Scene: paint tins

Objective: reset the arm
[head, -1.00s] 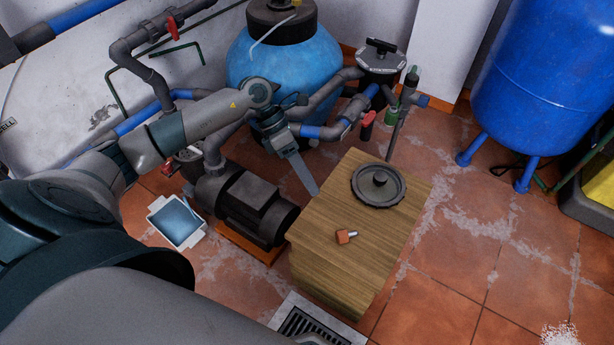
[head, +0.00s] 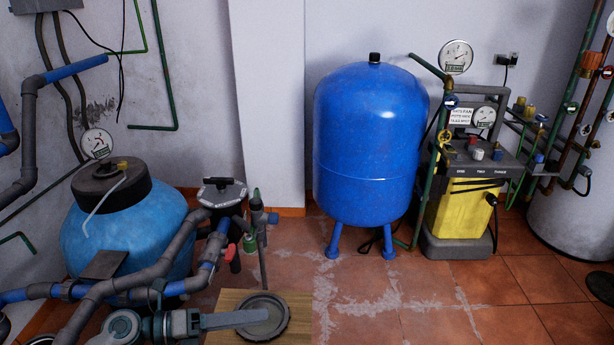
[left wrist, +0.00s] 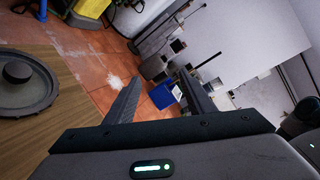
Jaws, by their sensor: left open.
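My left gripper (head: 236,320) is at the bottom of the head view, with its finger reaching right across the dark round lid (head: 277,327) on the wooden block (head: 232,299). In the left wrist view the gripper (left wrist: 160,76) shows two fingers spread apart with nothing between them. The round lid (left wrist: 42,92) and the wooden top (left wrist: 80,82) are left of the fingers there. I cannot tell the gripper's height above the block. My right gripper is not in view.
Grey pipes (head: 130,283) and a light-blue tank (head: 75,235) stand close to the left arm. A blue pressure tank (head: 370,150) and a yellow unit (head: 460,208) stand at the back. Tiled floor (head: 400,295) is open right of the block. A blue bin (left wrist: 162,95) shows in the wrist view.

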